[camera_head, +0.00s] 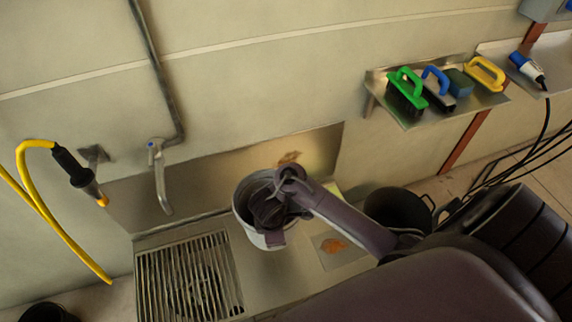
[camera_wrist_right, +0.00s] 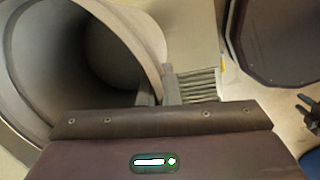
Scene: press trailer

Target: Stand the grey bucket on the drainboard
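The grey bucket (camera_head: 242,213) is pale, round and open at the top. It is over the steel counter in the head view, right of the slatted drainboard (camera_head: 155,295); whether it touches the counter is unclear. My right gripper (camera_head: 274,222) reaches in from the right over its mouth, with a dark part against the near outer wall. The bucket's wide mouth (camera_wrist_right: 75,50) fills the left of the right wrist view, close to the gripper. Drainboard slats (camera_wrist_right: 195,86) show beyond the rim. My left gripper is out of view.
A wall tap (camera_head: 160,175) hangs behind the drainboard, and a yellow hose with a black nozzle (camera_head: 75,168) is at the left. A black bucket (camera_head: 398,209) stands right of the counter. A wall shelf (camera_head: 412,122) holds brushes and a sponge. The drainboard's slats are clear.

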